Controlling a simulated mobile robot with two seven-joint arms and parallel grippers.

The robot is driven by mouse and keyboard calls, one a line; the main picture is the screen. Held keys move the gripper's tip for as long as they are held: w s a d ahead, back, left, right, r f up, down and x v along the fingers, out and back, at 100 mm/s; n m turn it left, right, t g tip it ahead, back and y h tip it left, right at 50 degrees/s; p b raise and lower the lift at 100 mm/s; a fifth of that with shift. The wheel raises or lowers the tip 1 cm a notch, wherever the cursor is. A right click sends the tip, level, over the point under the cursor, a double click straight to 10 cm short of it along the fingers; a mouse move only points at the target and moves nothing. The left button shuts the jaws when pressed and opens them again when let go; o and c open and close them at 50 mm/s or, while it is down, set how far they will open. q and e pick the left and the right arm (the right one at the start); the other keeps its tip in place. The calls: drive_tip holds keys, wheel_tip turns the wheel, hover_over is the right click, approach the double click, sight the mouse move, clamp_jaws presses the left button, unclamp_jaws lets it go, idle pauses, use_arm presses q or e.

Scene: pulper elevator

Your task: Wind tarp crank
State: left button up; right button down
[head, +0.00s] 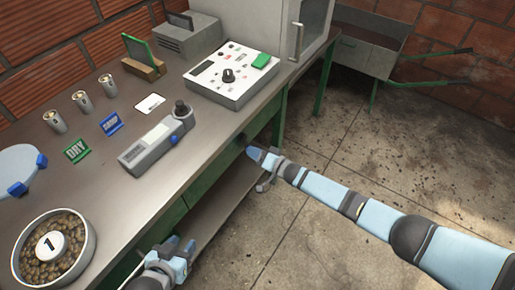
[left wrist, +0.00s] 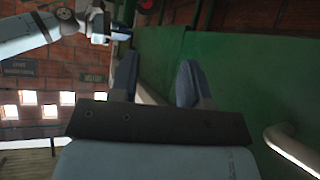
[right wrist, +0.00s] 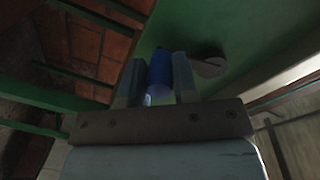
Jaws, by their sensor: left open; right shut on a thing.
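My right gripper (head: 258,157) is at the front edge of the workbench, low by its green frame. In the right wrist view its fingers (right wrist: 158,80) are shut on a blue cylindrical grip (right wrist: 160,70), which I take to be the crank's handle. A round grey disc (right wrist: 209,66) sits on the green panel just right of the fingers; how it joins the grip is hidden. My left gripper (head: 178,262) is open below the bench's front edge. In the left wrist view its fingers (left wrist: 157,82) are apart with nothing between them, facing a green panel (left wrist: 245,85). No tarp is recognisable.
The workbench (head: 110,185) holds a bowl of beans (head: 55,247), a grey meter (head: 158,142), a control box (head: 231,75) and several metal cups. A wheelbarrow (head: 365,50) stands at the back right. A pale pipe (left wrist: 290,148) is right of my left gripper. The concrete floor is open.

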drive_tip(key=shift+s+a+f+m, duration=0.15)
drive_tip(key=shift+s+a+m, duration=0.35)
drive_tip(key=shift+m, duration=0.5)
drive_tip(key=shift+s+d, duration=0.1)
drive_tip(key=c, duration=0.9)
unclamp_jaws()
drive_tip(key=p+v, duration=0.2)
drive_tip(key=v, duration=1.1)
drive_tip(key=shift+d, duration=0.4)
drive_tip(key=shift+s, duration=0.1)
